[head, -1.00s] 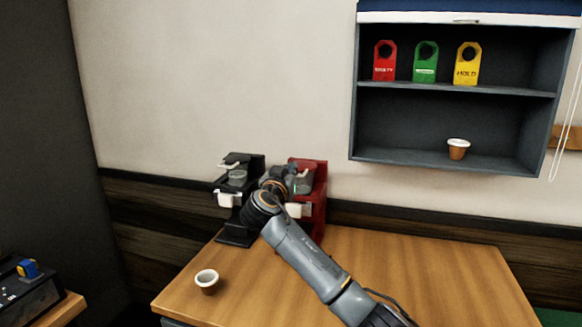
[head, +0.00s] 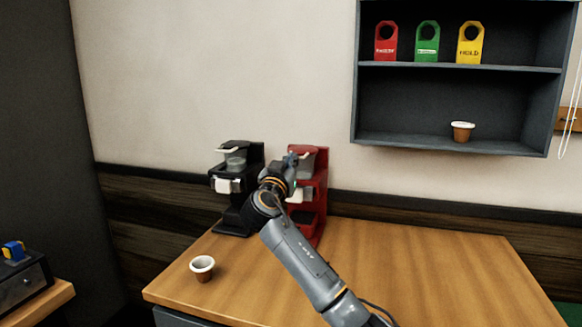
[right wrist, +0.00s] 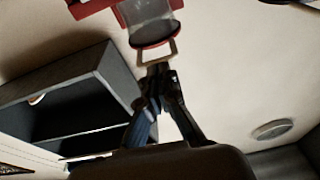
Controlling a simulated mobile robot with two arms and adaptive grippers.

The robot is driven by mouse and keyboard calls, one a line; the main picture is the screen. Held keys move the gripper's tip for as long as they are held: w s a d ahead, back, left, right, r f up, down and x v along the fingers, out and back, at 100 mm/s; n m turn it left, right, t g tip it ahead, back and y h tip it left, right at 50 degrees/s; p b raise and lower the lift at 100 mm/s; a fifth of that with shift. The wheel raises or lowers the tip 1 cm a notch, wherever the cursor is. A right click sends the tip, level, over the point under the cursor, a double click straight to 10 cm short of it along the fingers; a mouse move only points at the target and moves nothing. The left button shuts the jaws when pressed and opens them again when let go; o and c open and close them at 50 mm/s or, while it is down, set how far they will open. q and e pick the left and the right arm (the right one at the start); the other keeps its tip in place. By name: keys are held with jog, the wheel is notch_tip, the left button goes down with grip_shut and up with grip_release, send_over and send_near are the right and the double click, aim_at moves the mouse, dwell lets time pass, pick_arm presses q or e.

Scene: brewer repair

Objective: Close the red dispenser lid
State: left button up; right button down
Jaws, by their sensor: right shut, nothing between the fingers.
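The red dispenser (head: 321,185) stands at the back of the wooden table, to the right of a black one. My right gripper (head: 291,160) is at its upper front and covers part of its top. In the right wrist view the gripper (right wrist: 158,75) is shut and empty, its fingertips close to a pale loop handle (right wrist: 170,50). The handle sits by a red-rimmed dark disc (right wrist: 155,34) at the clear container (right wrist: 143,11). I cannot tell if the fingertips touch the handle, or how far the lid is open. My left gripper is out of view.
The black dispenser (head: 254,180) stands close on the left. A cup (head: 202,268) is at the table's left front. A wall cabinet (head: 455,150) holds red, green and yellow tags and another cup. The table's right side (head: 430,270) is clear.

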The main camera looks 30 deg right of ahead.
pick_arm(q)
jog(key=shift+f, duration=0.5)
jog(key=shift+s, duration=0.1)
